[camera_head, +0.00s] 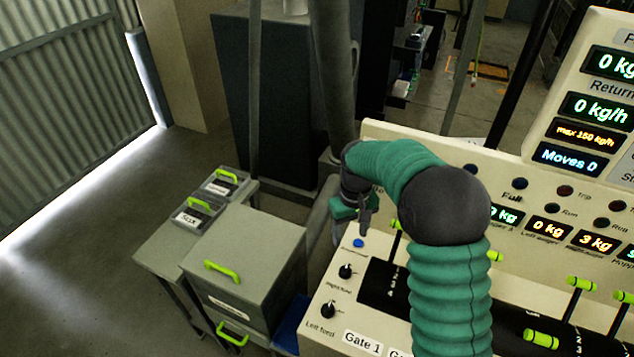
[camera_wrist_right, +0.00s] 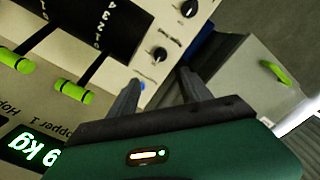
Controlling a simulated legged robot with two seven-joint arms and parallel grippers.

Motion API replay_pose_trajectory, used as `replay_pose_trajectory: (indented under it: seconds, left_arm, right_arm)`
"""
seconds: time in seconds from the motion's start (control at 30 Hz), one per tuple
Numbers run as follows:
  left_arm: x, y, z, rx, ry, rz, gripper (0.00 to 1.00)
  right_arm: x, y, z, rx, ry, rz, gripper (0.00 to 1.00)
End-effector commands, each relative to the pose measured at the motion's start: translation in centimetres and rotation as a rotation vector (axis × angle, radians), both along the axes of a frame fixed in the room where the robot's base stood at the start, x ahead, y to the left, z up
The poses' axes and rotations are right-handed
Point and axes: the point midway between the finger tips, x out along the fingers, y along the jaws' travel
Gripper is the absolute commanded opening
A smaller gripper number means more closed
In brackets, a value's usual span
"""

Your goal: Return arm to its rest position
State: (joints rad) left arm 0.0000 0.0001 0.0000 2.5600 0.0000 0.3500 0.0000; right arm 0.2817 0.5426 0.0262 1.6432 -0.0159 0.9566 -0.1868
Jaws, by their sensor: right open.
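My right arm (camera_head: 448,280), in a ribbed green sleeve with a dark grey elbow, rises from the bottom of the head view and bends left over the control panel. Its right gripper (camera_head: 352,226) is near the panel's left end, close to a blue button (camera_head: 358,243). In the right wrist view the two dark fingers of the gripper (camera_wrist_right: 157,88) are apart with nothing between them. The blue button (camera_wrist_right: 142,86) shows beside one finger there. I cannot tell the exact gap to the panel. My left gripper is in neither view.
The control panel (camera_head: 318,318) has black knobs (camera_head: 328,309) and green-tipped levers (camera_head: 541,339). A display board (camera_head: 540,110) stands at right. A grey box (camera_head: 245,255) with green handles and smaller lidded boxes (camera_head: 198,212) stand at left. The floor (camera_head: 60,270) is clear at far left.

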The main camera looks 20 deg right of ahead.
Motion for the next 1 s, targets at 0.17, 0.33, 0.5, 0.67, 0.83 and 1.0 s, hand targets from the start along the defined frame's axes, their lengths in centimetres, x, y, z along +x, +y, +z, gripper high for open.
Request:
replay_pose_trajectory:
  seconds: [0.17,0.33,0.5,0.67,0.83,1.0]
  left_arm:
    - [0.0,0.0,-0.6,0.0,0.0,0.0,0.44]
    - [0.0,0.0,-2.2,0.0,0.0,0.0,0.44]
    - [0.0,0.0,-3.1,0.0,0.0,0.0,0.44]
    - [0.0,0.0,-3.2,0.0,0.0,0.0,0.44]
    - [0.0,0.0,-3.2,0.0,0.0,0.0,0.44]
    - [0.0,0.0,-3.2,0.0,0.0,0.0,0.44]
  right_arm:
    - [-1.2,1.7,-0.5,-0.005,-0.021,0.012,0.57]
    - [-7.1,7.5,-2.4,-0.019,-0.119,0.044,0.57]
    - [-13.7,11.2,-4.5,-0.013,-0.21,0.061,0.57]
    - [-15.7,12.0,-5.1,-0.008,-0.235,0.064,0.57]
    - [-15.7,12.0,-5.1,-0.008,-0.235,0.064,0.57]
    - [-15.7,12.0,-5.1,-0.008,-0.235,0.064,0.57]
